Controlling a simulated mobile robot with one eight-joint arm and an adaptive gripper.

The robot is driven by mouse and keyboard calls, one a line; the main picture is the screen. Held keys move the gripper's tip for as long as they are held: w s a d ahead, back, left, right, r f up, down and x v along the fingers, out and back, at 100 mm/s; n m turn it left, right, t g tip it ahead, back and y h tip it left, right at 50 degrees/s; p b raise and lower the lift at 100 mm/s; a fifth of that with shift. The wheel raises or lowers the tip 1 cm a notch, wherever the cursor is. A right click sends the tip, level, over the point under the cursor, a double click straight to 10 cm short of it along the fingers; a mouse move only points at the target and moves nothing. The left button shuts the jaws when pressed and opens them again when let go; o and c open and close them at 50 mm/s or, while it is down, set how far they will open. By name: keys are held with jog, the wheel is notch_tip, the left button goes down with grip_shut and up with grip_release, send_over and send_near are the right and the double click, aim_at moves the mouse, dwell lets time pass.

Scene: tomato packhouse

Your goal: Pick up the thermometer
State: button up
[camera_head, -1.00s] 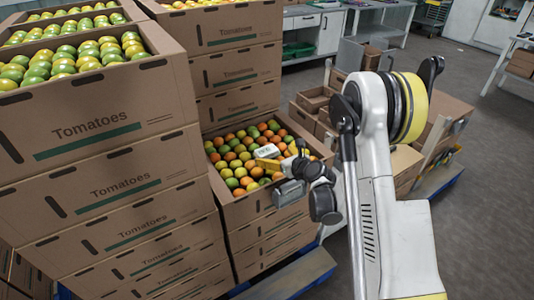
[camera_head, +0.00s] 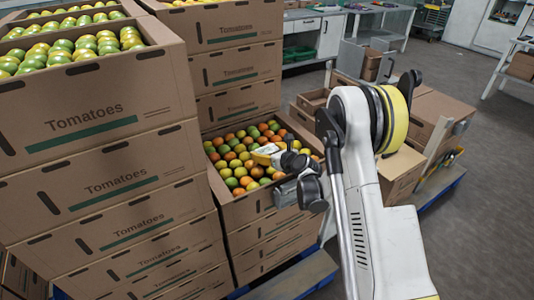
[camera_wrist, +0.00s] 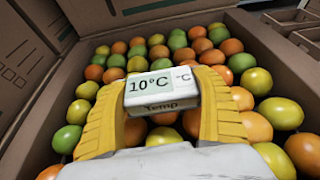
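The thermometer (camera_wrist: 162,90) is a small white block with a grey display reading 10°C and "Temp" on its lower face. In the wrist view it sits between the two yellow ribbed fingers of my gripper (camera_wrist: 160,98), which press against its left and right sides. In the head view my gripper (camera_head: 264,154) is over the open tomato crate, and the thermometer (camera_head: 270,148) shows as a small pale patch at the fingers. Tomatoes lie behind and below it. I cannot tell how far it is above them.
The open crate (camera_head: 231,212) holds green, yellow and orange tomatoes. Tall stacks of tomato boxes (camera_head: 95,120) stand to its left and behind it (camera_head: 235,70). More cardboard boxes (camera_head: 400,172) are right of my arm. The floor (camera_head: 485,180) at the right is clear.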

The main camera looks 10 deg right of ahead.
aim_at(266, 148)
jog(key=shift+c, duration=0.6)
jog(key=shift+r+p, duration=0.4)
jog(key=shift+r, duration=0.25)
notch_tip(266, 148, up, 3)
jog(key=shift+f+p, duration=0.1)
jog(key=shift+p, duration=0.65)
jog(key=s+d+r+p, duration=0.45)
jog(key=d+r, duration=0.25)
jog(key=d, duration=0.4)
jog(key=s+a+r, duration=0.5)
jog(key=s+r, duration=0.1)
jog(key=s, duration=0.3)
jog(key=s+a+r, duration=0.5)
jog(key=s+r, duration=0.1)
jog(key=s, duration=0.2)
jog(key=shift+s+a+r+b, duration=0.2)
jog(key=shift+s+a+b, duration=0.2)
jog(key=shift+w, duration=0.1)
